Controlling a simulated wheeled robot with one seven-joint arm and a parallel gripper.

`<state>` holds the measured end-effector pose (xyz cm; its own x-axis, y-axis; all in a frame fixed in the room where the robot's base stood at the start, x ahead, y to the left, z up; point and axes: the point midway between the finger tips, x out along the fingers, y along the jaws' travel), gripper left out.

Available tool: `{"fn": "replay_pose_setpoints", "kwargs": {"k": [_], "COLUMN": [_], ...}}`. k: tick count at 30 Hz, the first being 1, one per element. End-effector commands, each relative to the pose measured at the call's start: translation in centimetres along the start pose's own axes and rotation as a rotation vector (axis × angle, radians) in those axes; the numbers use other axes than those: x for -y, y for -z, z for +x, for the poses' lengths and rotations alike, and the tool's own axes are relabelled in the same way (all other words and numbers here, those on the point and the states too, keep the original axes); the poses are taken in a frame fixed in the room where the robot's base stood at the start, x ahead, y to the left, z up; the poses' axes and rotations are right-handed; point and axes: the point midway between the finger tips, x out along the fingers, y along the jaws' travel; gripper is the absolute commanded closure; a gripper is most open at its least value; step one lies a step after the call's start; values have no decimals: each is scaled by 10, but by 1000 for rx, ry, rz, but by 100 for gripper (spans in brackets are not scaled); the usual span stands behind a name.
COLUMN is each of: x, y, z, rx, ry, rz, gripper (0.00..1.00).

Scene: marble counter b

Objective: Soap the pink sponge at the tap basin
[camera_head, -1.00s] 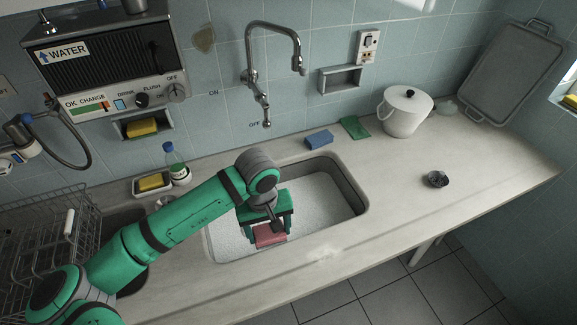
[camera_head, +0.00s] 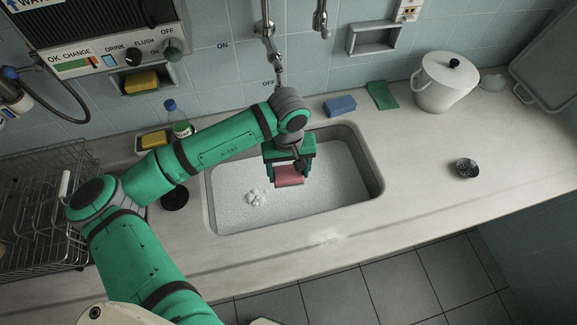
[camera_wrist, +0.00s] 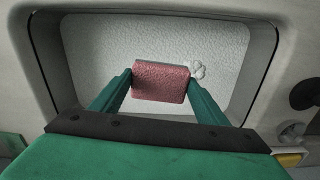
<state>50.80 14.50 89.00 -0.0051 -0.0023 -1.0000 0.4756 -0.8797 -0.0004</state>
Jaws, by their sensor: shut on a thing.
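The pink sponge (camera_head: 289,176) is held between the two green fingers of my gripper (camera_head: 288,172), over the basin (camera_head: 330,205). In the wrist view the sponge (camera_wrist: 160,81) sits between the fingertips and looks clean on its visible face. Whether the sponge touches the basin floor I cannot tell. The tap (camera_head: 268,30) is on the wall behind, its upper part out of frame.
A blue sponge (camera_head: 340,106), a green cloth (camera_head: 382,95) and a white lidded pot (camera_head: 445,82) stand behind the basin to the right. A soap bottle (camera_head: 182,128) and a yellow sponge (camera_head: 154,139) are at the left. A wire rack (camera_head: 45,215) stands far left. The right counter is mostly clear.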

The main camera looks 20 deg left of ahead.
Motion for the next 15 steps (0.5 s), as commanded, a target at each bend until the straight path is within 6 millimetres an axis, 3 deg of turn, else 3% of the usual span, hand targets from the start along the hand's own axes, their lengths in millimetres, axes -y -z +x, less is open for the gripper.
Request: {"fn": "replay_pose_setpoints", "kwargs": {"k": [15], "x": [0], "y": [0], "z": [40], "rx": [1], "ry": [-2], "rz": [-2], "gripper": [50]}}
